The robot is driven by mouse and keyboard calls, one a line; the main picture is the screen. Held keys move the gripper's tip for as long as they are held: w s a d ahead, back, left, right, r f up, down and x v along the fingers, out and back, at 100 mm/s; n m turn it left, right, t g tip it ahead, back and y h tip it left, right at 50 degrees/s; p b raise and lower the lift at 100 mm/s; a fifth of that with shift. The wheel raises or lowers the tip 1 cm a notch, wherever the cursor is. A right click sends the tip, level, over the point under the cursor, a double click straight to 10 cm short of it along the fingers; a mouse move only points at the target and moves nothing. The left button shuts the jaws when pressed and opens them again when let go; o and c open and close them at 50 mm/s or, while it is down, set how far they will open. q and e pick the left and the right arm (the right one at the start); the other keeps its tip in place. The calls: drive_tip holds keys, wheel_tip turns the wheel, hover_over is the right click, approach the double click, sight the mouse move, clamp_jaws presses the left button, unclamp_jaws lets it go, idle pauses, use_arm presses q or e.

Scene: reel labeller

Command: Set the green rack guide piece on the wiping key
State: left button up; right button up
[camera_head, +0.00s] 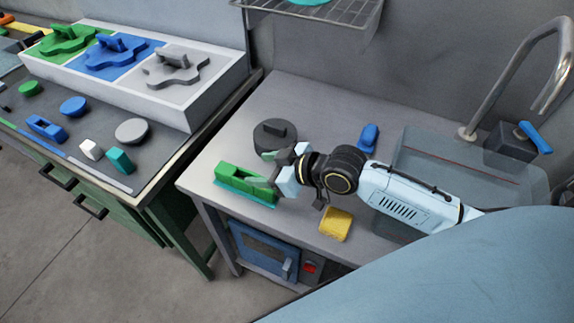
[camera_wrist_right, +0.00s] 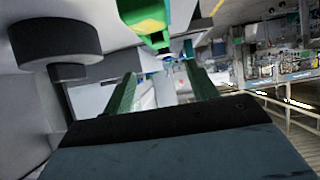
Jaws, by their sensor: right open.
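The green rack guide piece (camera_head: 240,179), a block with raised ends, rests on a thin teal base (camera_head: 262,204) at the left front of the grey table. My right gripper (camera_head: 277,169) is open beside the green piece's right end; I cannot tell whether they touch. In the right wrist view a green part with a yellow edge (camera_wrist_right: 150,20) lies beyond my open fingers (camera_wrist_right: 160,92), with nothing seen between them. I cannot tell for certain which thing is the wiping key. My left gripper is not in view.
A dark round lidded thing (camera_head: 272,137) stands behind my right gripper. A yellow sponge (camera_head: 335,224) and a blue item (camera_head: 368,138) lie nearby, with a sink (camera_head: 425,150) to the right. The left bench holds a white tray (camera_head: 165,104) and several small parts.

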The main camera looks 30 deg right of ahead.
drive_tip(key=v, duration=0.8)
